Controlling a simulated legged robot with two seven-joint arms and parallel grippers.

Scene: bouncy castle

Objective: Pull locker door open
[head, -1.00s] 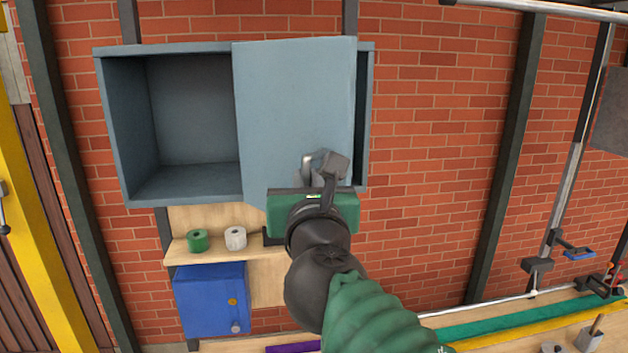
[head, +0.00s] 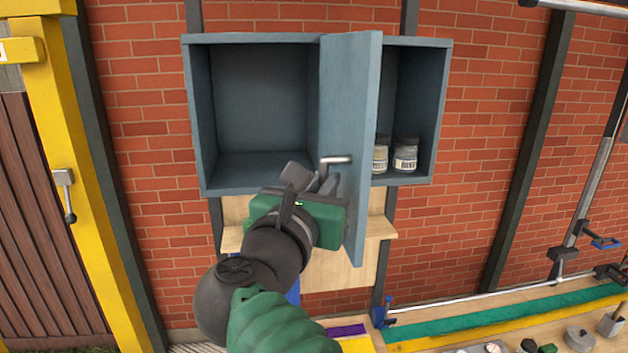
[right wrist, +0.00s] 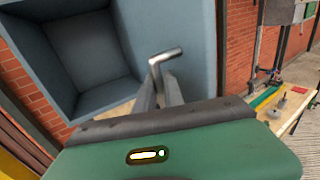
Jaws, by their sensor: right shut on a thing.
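The blue-grey locker (head: 433,110) hangs on the brick wall. Its door (head: 352,95) stands swung out toward me, seen at a steep angle near the middle of the locker. A metal handle (head: 337,160) sits on the door's near face; it also shows in the right wrist view (right wrist: 165,57). My right gripper (head: 315,178) is shut on the handle, its fingers (right wrist: 160,88) at the handle's lower end. The left compartment is open and empty. Two labelled jars (head: 405,155) stand in the right compartment, one partly hidden by the door. My left gripper is not in view.
A wooden shelf board (head: 335,278) is below the locker, partly hidden by my arm. A workbench with a green strip (head: 500,318) and several tools runs along the lower right. A yellow post (head: 75,190) stands at left.

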